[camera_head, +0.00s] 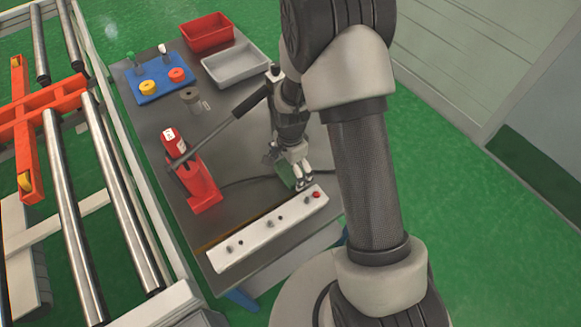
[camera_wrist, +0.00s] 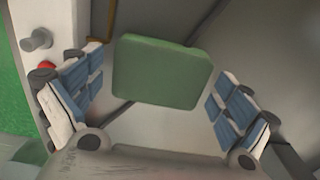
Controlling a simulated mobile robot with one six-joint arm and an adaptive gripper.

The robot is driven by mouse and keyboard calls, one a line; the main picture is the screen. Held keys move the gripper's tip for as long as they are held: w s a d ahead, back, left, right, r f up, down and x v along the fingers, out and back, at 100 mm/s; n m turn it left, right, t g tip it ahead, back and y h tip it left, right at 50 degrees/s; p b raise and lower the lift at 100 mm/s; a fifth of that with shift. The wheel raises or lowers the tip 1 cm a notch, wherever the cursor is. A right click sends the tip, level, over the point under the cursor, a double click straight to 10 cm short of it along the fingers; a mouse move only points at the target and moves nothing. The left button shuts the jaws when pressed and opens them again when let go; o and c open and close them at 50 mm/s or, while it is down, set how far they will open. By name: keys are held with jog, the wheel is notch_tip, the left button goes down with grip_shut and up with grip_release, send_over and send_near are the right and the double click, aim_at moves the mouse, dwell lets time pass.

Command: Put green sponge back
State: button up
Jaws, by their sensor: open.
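The green sponge (camera_head: 284,175) is at the table's right side, partly hidden by my gripper (camera_head: 291,179). In the wrist view the sponge (camera_wrist: 160,72) appears as a green rounded block between my two blue-padded fingers (camera_wrist: 156,85). A gap shows on each side of it, so the fingers do not appear to touch it. My gripper is open and points down near the table. I cannot tell whether the sponge rests flat on the table (camera_head: 240,165).
A white control panel (camera_head: 268,232) with knobs and a red button lies close to my gripper. A red jack (camera_head: 200,188) with a long handle stands left of it. A blue tray (camera_head: 150,92), a red bin (camera_head: 207,34) and a grey bin (camera_head: 236,66) are at the back.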

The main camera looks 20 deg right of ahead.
jog(key=shift+r, duration=0.15)
notch_tip(320, 180, up, 12)
jog(key=p, duration=0.4)
notch_tip(320, 180, up, 16)
jog(key=n+t, duration=0.2)
jog(key=n, duration=0.4)
send_over(290, 169)
jog(key=s, duration=0.7)
jog(key=s+r+n+t, duration=0.1)
jog(key=s+r+n, duration=0.3)
jog(key=s, duration=0.3)
jog(key=s+r+n+t, duration=0.1)
jog(key=s+r+n, duration=0.2)
jog(key=s, duration=0.4)
jog(key=shift+s+r+n+t, duration=0.3)
jog(key=shift+r+n, duration=0.05)
jog(key=shift+n, duration=0.35)
jog(key=shift+d, duration=0.1)
